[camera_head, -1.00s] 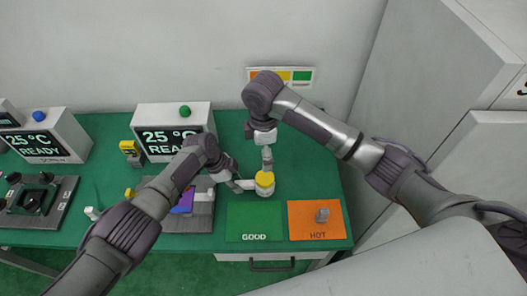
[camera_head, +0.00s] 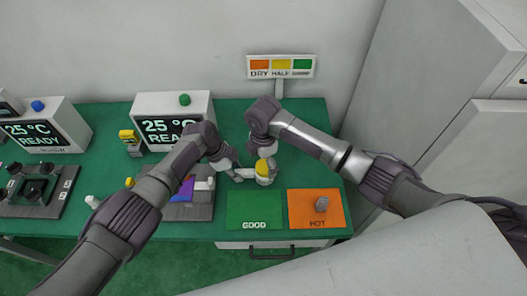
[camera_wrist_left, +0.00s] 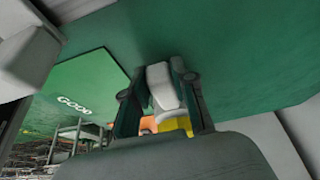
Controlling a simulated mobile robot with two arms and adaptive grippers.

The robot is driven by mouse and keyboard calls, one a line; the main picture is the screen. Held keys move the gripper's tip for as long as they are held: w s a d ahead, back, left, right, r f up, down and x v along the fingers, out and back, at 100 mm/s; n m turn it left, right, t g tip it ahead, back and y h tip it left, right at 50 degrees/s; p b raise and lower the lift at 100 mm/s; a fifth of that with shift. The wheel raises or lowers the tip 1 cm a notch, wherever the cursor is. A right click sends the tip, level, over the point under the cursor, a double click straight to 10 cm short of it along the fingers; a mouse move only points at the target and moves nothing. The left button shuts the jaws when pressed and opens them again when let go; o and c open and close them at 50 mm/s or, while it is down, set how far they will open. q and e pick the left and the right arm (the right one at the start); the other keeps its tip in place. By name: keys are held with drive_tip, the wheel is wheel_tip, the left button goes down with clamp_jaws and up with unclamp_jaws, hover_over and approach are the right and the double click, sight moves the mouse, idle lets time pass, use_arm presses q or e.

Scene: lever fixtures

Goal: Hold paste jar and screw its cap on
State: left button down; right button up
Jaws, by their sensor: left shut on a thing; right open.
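The white paste jar (camera_head: 266,181) is upright above the back edge of the GOOD mat. My left gripper (camera_head: 246,174) reaches it from the left and is shut on it. In the left wrist view, a white body (camera_wrist_left: 162,86) sits between the fingers of my left gripper (camera_wrist_left: 160,98). The yellow cap (camera_head: 262,168) is on top of the jar, and yellow also shows in the left wrist view (camera_wrist_left: 175,126). I cannot tell how tightly it sits. My right gripper (camera_head: 264,155) is open, pointing down right over the cap; its fingertips are hard to make out.
A grey fixture (camera_head: 190,212) stands at left, with a display unit (camera_head: 146,105) behind. A DRY/HALF sign (camera_head: 281,67) stands at the back.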

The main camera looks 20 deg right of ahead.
drive_tip(key=shift+f, duration=0.95)
drive_tip(key=c, duration=1.2)
drive_tip(key=m, duration=0.6)
drive_tip(key=shift+w, duration=0.1)
drive_tip(key=m, duration=0.6)
drive_tip(key=shift+w, duration=0.15)
drive_tip(key=m, duration=0.5)
drive_tip(key=shift+d, duration=0.1)
drive_tip(key=m, duration=0.6)
drive_tip(key=shift+w+d, duration=0.1)
drive_tip(key=shift+d, duration=0.1)
